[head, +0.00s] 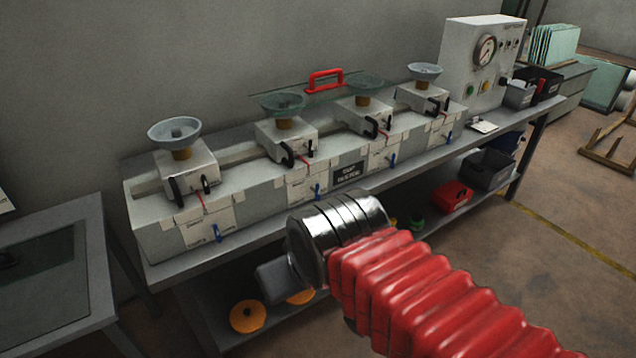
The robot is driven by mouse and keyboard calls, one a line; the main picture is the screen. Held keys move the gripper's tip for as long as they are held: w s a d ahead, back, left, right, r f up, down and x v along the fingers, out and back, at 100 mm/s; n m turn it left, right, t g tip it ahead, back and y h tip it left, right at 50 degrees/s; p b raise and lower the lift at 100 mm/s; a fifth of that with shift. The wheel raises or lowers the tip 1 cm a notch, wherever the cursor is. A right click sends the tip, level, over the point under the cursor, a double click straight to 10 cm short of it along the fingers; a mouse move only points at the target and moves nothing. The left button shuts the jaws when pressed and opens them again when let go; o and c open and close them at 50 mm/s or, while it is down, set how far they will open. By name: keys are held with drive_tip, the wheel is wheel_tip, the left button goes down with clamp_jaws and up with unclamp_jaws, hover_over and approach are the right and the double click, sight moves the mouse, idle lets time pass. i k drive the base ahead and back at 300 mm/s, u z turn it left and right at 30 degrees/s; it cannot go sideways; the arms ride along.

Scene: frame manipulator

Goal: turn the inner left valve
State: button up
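A long grey bench unit (160,238) carries a row of several stations, each a box with a round cup on top. The second station from the left (287,139) has a dark greenish cup (283,104), a black handle (287,153) and a thin red line. A small blue valve lever (317,191) hangs upright on the front face below it. Another blue lever (217,233) is under the leftmost station. My arm, in a red sleeve with a metal collar, reaches in from the lower right. My gripper (277,282) is a grey shape past the collar, below and apart from the levers; its fingers cannot be made out.
A red handle (325,79) stands behind the stations. A gauge box (482,62) is at the bench's far right end. A lower shelf holds orange discs (247,316), a red bin (450,197) and a dark bin (488,169). A side table (55,240) is at left. Open floor lies right.

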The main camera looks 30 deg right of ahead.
sight(316, 189)
drive_tip(key=i, duration=0.85)
drive_tip(key=u, duration=0.05)
